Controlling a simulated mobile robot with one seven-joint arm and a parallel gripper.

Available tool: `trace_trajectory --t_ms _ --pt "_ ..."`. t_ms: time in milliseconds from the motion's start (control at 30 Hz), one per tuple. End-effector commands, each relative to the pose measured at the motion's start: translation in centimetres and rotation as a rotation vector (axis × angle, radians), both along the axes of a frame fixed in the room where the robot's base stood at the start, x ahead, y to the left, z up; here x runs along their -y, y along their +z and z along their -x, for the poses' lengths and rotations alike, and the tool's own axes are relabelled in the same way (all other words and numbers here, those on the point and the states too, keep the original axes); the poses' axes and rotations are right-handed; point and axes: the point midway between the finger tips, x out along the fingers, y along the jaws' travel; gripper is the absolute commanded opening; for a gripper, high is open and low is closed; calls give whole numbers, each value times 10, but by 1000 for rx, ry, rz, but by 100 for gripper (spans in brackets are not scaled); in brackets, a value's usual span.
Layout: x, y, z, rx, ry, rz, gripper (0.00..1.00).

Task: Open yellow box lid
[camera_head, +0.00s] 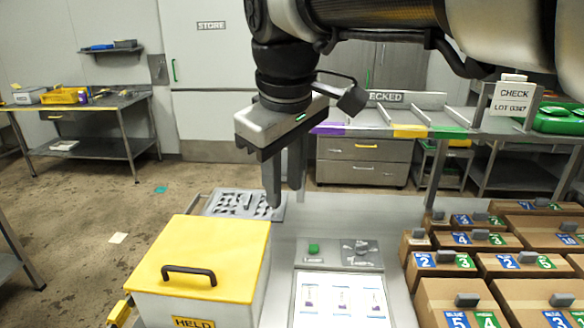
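The yellow box lid (235,250) lies flat and closed on a white box (200,313) at the lower left. A black handle (189,271) stands on the lid near its front edge. A label reading HELD is on the box front. My gripper (286,190) points down, above and to the right of the lid's back corner, apart from it. Its two fingers are spaced apart, and I see nothing between them.
A grey tray with small parts (240,204) sits behind the box. To the right are a green button panel (325,254) and a picture sheet (341,299). Several cardboard boxes (440,296) fill the right side. A side table (90,103) stands at the far left.

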Motion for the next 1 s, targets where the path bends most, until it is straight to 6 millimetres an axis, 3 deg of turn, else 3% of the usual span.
trace_trajectory --t_ms 33,100,200,333,433,567,1000 --pt "-43 -15 -6 -19 126 38 29" --pt "-89 -21 -6 -35 269 88 29" --pt "-143 -30 1 -53 434 143 29" --pt "-185 -39 12 -65 562 186 29" --pt "-197 -42 16 -68 602 200 29" --pt "-199 -52 15 -69 608 204 29" --pt "-198 -141 -3 -70 604 203 29"
